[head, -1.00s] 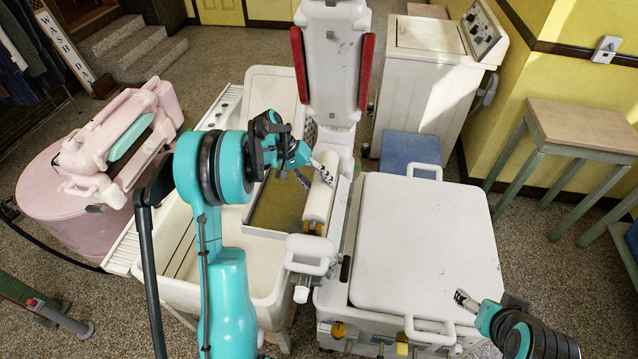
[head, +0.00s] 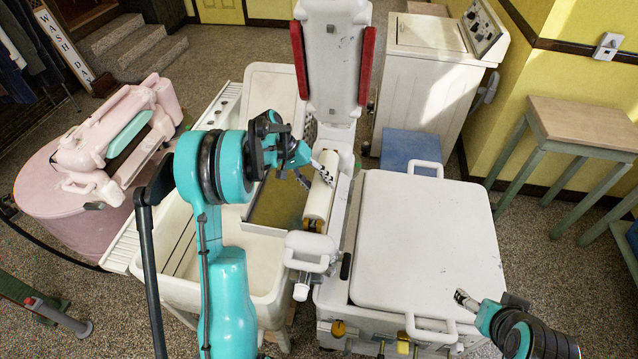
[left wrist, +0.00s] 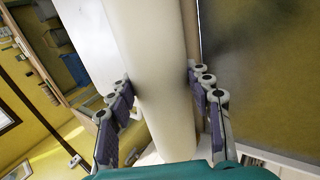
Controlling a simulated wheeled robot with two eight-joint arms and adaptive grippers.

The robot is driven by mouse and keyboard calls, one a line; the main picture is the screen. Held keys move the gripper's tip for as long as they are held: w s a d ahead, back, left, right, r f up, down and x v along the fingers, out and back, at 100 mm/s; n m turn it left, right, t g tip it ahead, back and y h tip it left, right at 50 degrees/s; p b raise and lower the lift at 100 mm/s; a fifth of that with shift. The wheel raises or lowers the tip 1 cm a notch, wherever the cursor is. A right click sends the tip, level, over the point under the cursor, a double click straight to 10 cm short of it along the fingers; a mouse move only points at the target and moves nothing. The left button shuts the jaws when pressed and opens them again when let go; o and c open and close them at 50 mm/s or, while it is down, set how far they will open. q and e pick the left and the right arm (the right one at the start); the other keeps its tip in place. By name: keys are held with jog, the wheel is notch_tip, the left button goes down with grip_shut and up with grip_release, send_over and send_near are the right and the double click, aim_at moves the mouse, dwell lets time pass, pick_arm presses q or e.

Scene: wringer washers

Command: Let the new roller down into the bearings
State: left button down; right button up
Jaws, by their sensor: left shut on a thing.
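My left gripper (head: 317,171) is shut on the cream-white roller (head: 319,200), with one finger on each side of it. In the left wrist view the roller (left wrist: 155,60) runs lengthwise between the two purple-padded fingers (left wrist: 160,98). The roller lies over the white wringer frame (head: 340,215) between the tub and the washer lid.
The raised wringer head (head: 334,60) with red side bars stands behind the roller. The white washer lid (head: 425,240) is at right, the cream tub (head: 180,270) at left. A pink wringer washer (head: 75,200) stands farther left.

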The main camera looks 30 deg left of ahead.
pick_arm(q)
jog(key=shift+f, duration=0.1)
jog(key=shift+f+b, duration=0.55)
jog(key=c, duration=0.6)
grip_release()
jog(key=shift+r+p, duration=2.6)
jog(key=shift+r, duration=2)
